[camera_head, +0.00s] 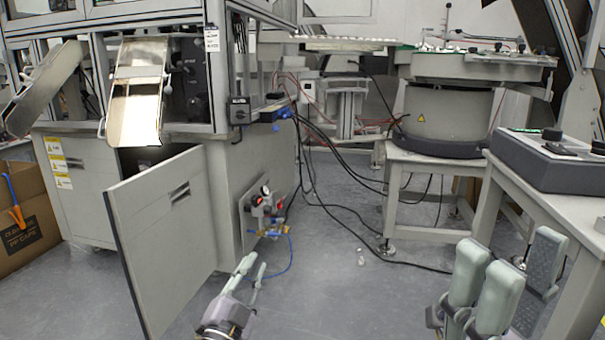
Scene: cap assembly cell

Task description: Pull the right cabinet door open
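The right cabinet door (165,245) is a light grey panel with a small recessed handle (180,193). It stands swung out from the cabinet, with its right edge by the cabinet corner and its left edge out toward me. A dark opening shows behind its top edge. My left gripper (256,262) is to the right of the door, low in front of the cabinet's side. Its fingers are apart with nothing between them, and it looks clear of the door. My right gripper (512,258) is at the lower right, far from the door, with its padded fingers spread and empty.
The left cabinet door (80,190) with yellow labels looks closed. A metal chute (137,90) hangs above the opening. A cardboard box (25,220) stands at left. A valve unit with a blue hose (265,205) is on the cabinet's side. Cables cross the floor; a table (550,205) stands at right.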

